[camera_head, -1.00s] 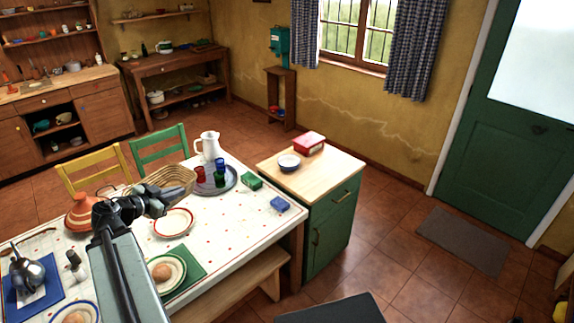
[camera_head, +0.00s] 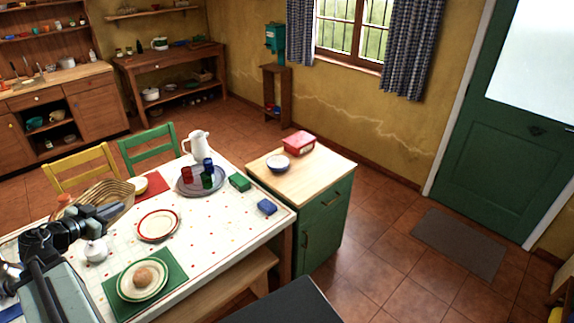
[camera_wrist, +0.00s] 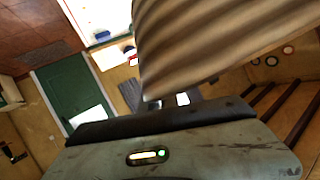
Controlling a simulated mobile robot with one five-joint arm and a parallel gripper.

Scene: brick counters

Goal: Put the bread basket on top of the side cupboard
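The bread basket (camera_head: 104,198) is a woven tan basket at the left of the head view, held tilted over the dining table (camera_head: 215,243). In the wrist view its ribbed side (camera_wrist: 215,40) fills the upper right. My gripper (camera_head: 118,211) is at the basket's near edge and appears shut on it; the fingertips are mostly hidden. The side cupboard (camera_head: 323,226) is green with a pale wooden top, beyond the table's right end.
The table holds a white jug (camera_head: 196,145), a tray (camera_head: 187,187) with cups, a green block (camera_head: 239,182), a blue block (camera_head: 267,207) and plates. A bench (camera_head: 225,285) runs along its near side. The front part of the cupboard top is clear.

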